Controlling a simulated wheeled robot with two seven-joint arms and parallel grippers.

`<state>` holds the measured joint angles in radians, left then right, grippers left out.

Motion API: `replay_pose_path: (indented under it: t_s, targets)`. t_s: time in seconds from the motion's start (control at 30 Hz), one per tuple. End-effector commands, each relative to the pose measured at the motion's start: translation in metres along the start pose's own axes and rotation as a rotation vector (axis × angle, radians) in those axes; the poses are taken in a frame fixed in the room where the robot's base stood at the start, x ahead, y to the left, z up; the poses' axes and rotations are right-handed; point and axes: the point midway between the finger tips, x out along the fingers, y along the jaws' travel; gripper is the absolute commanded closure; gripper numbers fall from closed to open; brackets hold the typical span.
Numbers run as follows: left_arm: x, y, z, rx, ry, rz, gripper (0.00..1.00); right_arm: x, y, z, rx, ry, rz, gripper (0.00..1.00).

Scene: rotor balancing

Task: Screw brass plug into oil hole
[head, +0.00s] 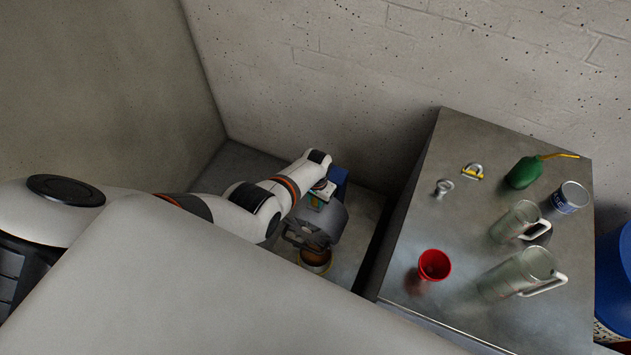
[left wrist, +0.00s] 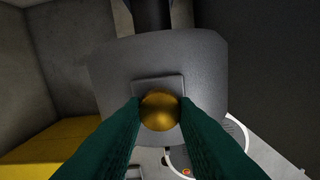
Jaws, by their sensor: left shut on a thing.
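In the left wrist view, my left gripper (left wrist: 160,116) has its two green fingers shut on the round brass plug (left wrist: 160,106). The plug is in front of a square raised pad (left wrist: 146,84) on a curved grey housing (left wrist: 200,58). The oil hole does not show. I cannot tell whether the plug touches the pad or sits in a hole. In the head view, my left arm reaches down to a grey housing (head: 327,220) left of the bench; the plug cannot be made out there. My right gripper is not in view.
A metal bench (head: 440,190) at right carries a red cup (head: 434,265), two clear jugs (head: 515,222), a green oil can (head: 524,172), a tin (head: 570,197), a ring bolt (head: 443,188) and a yellow-and-metal shackle (head: 472,171). Walls stand behind and left.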

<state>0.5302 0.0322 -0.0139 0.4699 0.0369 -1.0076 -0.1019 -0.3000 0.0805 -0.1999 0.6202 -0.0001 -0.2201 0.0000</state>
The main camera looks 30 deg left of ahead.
Motion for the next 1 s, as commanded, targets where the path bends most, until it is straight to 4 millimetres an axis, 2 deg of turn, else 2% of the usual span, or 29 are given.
replay_pose_path:
  t_s: [0.87,0.9,1.0]
  targets:
    - [0.0015,0.0012,0.0024,1.371,-0.006,0.011,0.99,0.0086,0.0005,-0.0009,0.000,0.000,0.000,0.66]
    - [0.0007,0.0006,0.0025,1.373,-0.007,0.010,0.69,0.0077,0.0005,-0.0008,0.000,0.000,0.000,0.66]
    - [0.0007,0.0007,0.0022,1.368,-0.007,0.010,0.53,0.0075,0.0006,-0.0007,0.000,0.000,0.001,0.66]
